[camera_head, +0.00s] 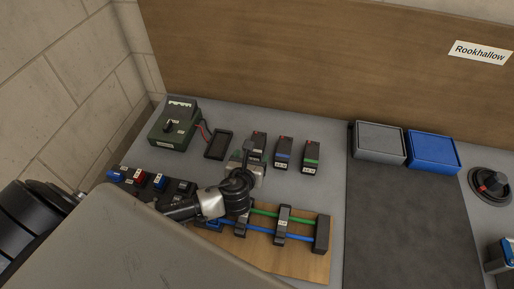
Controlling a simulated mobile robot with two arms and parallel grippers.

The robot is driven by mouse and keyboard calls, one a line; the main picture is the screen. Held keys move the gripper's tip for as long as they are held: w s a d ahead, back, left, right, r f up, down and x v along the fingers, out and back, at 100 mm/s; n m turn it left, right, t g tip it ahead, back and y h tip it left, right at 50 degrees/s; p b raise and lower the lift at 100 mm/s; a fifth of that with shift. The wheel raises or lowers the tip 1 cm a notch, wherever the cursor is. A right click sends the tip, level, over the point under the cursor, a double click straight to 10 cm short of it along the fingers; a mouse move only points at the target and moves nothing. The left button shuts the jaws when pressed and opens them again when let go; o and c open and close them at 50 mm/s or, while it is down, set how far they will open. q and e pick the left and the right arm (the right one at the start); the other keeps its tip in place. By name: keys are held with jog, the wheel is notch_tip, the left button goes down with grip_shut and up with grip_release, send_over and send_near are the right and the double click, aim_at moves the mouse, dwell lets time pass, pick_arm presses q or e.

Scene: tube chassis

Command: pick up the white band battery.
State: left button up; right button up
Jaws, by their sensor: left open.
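Three dark batteries stand in a row on the grey table top. The leftmost battery (260,139) is partly hidden by my left gripper, and its band is hard to make out; the other two have a blue band (283,155) and a green band (311,159). My left gripper (248,156) is open and reaches down at the near left side of the leftmost battery. I cannot tell whether its fingers touch or straddle it. My right gripper is not in view.
A green tester box (172,130) and an empty black tray (218,145) lie left of the batteries. A wooden board (306,266) with green and blue tubes is nearer. Grey (380,155) and blue (433,164) bins stand behind a clear dark mat (400,225).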

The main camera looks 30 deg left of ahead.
aim_at(255, 150)
pick_arm(q)
jog(key=shift+f+p+x, duration=0.1)
jog(key=shift+p+x, duration=0.15)
jog(key=shift+x, duration=1.5)
jog(key=shift+f+p+x, duration=0.15)
jog(key=shift+p+x, duration=0.05)
jog(key=shift+x, duration=1.6)
jog(key=shift+s, duration=0.1)
jog(key=c, duration=1.4)
jog(key=shift+o, duration=0.2)
jog(key=shift+r, duration=0.1)
jog(key=shift+r, duration=0.1)
